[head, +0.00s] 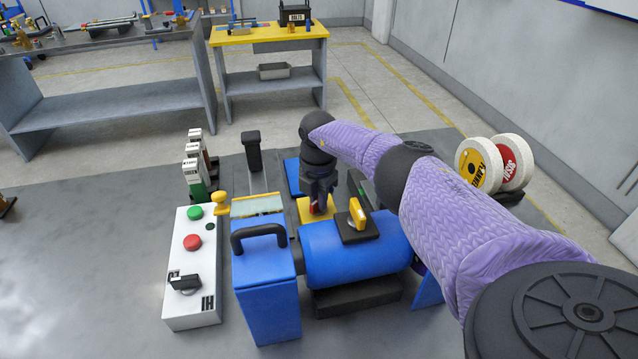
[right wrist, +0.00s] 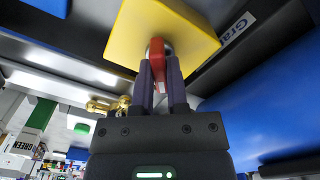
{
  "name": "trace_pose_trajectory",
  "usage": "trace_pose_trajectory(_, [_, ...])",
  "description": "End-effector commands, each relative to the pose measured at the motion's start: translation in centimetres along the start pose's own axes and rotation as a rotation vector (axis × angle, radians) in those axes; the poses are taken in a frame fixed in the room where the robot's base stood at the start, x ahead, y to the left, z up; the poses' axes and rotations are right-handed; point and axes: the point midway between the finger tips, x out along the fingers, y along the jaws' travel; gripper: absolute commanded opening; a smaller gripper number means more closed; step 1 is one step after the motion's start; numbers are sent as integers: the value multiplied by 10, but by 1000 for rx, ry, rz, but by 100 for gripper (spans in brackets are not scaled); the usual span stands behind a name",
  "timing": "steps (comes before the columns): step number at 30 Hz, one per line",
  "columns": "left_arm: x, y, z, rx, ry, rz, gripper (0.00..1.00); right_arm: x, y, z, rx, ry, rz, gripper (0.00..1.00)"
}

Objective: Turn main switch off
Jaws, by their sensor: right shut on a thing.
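The main switch appears to be the red handle (head: 318,204) on a yellow plate (head: 304,212), behind the blue motor-like cylinder. In the right wrist view the red handle (right wrist: 156,52) sticks out of the yellow housing (right wrist: 190,30). My right gripper (head: 319,194) reaches down from above, and in the right wrist view its two dark fingers (right wrist: 159,82) are closed around the red handle. The fingers hide part of the handle. My left gripper is not in view.
A white control box (head: 194,252) with green and red buttons and a black knob stands at left. A blue cylinder (head: 340,262) with a yellow lever (head: 357,212) and a blue box with black handle (head: 265,290) are in front. Two labelled discs (head: 478,166) stand right.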

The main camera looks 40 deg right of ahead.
Motion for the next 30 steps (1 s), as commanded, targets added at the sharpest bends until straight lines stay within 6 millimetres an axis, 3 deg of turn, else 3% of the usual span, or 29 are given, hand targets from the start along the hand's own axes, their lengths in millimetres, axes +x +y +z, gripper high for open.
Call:
trace_pose_trajectory(15, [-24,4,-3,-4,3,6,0,-2,0,1,456,-1,3,0])
trace_pose_trajectory(30, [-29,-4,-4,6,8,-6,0,-2,1,1,676,-1,4,0])
